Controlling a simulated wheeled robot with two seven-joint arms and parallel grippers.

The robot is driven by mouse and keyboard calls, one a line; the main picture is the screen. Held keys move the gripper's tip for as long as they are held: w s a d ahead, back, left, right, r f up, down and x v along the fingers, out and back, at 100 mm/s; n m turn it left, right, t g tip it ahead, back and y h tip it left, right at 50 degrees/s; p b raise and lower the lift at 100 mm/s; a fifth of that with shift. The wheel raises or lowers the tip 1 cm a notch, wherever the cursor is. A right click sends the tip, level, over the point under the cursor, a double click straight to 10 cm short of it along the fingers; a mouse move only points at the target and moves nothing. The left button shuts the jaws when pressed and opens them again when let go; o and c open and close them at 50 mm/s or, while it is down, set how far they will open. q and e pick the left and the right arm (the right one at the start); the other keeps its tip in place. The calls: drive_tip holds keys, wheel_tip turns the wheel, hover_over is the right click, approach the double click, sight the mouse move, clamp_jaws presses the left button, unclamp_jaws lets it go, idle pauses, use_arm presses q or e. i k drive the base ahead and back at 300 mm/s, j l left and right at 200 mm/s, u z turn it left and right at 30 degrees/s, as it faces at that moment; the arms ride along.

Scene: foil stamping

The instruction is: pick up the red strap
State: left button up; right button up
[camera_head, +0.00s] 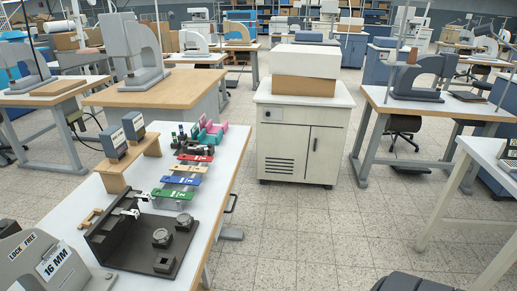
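The red strap (195,158) lies flat on the white table (225,165), at the far end of a row of coloured straps. Just behind the red strap is a dark item with red parts (197,149). Neither of my grippers shows in the head view.
A black fixture (150,262) with round knobs stands on the near table. A wooden stand (130,163) holds two grey blocks at left. A cabinet (300,135) stands beyond. Floor right of the table is open.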

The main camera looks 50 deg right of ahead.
sight(202, 158)
drive_tip(key=z, duration=1.1)
drive_tip(key=u, duration=1.45)
drive_tip(key=z, duration=1.45)
